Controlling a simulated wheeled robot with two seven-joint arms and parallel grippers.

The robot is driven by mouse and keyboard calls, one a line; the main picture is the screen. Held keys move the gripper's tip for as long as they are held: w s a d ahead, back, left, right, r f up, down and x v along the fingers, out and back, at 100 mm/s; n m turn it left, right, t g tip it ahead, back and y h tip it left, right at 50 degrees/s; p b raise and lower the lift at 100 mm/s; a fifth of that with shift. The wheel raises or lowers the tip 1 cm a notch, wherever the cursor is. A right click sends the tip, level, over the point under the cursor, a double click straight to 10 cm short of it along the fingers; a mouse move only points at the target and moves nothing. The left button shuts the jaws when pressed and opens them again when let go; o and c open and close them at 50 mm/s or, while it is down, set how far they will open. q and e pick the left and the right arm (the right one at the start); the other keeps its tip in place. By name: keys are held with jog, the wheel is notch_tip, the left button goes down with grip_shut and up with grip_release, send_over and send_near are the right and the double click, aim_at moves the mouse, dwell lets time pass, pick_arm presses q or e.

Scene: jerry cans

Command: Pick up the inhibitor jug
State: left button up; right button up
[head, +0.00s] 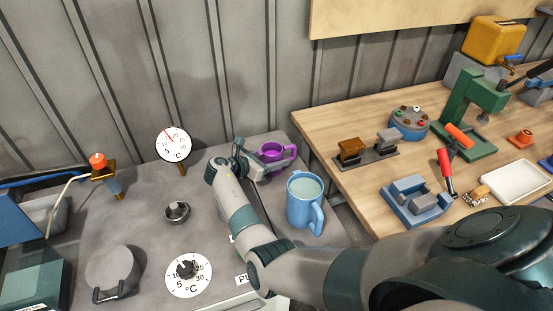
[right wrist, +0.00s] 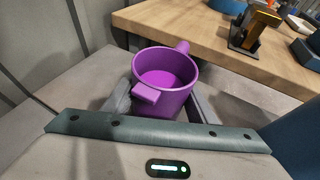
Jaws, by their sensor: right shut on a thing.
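A purple jug (head: 272,150) is at the back right corner of the grey bench, next to a larger blue jug (head: 303,203). I can read no label on either jug. My right gripper (head: 258,164) is shut on the purple jug. In the right wrist view the purple jug (right wrist: 165,82) is upright between my two fingers (right wrist: 162,104), with purple liquid inside. Its spout points toward the wrist and its handle points away. I cannot tell whether its base touches the bench. My left gripper is not in view.
The blue jug stands close to my right forearm. A wooden table (head: 335,118) with tools stands to the right. A ribbed wall is behind.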

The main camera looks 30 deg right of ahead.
aim_at(279, 148)
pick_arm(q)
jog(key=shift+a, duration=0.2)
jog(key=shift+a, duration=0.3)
pick_arm(e)
jog(key=shift+r, duration=0.2)
jog(key=shift+r, duration=0.1)
